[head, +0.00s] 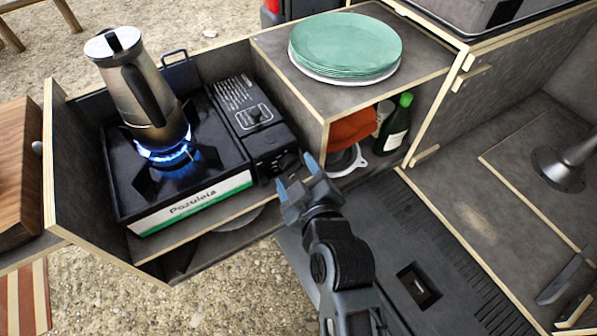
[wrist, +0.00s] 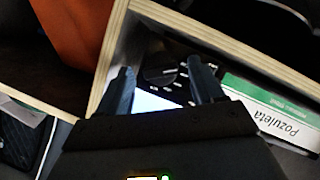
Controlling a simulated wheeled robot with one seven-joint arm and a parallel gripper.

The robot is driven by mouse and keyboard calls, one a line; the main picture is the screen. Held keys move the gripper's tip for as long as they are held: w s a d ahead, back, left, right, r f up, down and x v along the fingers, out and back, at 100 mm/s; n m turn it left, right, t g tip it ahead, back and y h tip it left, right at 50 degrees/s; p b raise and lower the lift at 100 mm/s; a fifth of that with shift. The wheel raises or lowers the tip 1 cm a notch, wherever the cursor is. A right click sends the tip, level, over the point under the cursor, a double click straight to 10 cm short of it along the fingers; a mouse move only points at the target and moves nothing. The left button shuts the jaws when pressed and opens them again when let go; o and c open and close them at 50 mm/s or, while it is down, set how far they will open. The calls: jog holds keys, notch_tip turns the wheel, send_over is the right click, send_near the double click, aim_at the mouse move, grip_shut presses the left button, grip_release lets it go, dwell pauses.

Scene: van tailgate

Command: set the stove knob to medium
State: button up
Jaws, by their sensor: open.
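The camping stove (head: 185,200) is black with a "Pozuleta" label, and its burner burns with a blue flame (head: 165,155). The dark round stove knob (head: 287,162) is on its front, at the right end. In the wrist view the knob (wrist: 160,76) shows between my two fingers, with small white markings beside it; I cannot read its setting. My gripper (head: 299,178) is open and empty, in front of the knob. It also shows in the wrist view (wrist: 161,85). Whether a fingertip touches the knob cannot be told.
A steel moka pot (head: 143,85) stands on the burner. Right of the stove, a wooden shelf box carries green plates (head: 346,43). The box's wooden edge (wrist: 112,50) runs close beside my fingers.

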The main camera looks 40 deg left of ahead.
jog(key=c, duration=1.1)
jog(key=shift+o, duration=0.2)
jog(key=m+g, duration=0.1)
jog(key=m+b, duration=0.1)
jog(key=m+g, duration=0.1)
jog(key=m, duration=0.1)
jog(key=shift+w+g+y+b, duration=0.3)
jog(key=shift+y+b, duration=0.1)
jog(key=m+g+y+b, duration=0.1)
jog(key=m+g, duration=0.1)
jog(key=m, duration=0.1)
jog(key=shift+d, duration=0.1)
jog(key=shift+w+m+b, duration=0.1)
jog(key=shift+m+b, duration=0.2)
jog(key=o, duration=1.1)
jog(key=shift+c, duration=0.2)
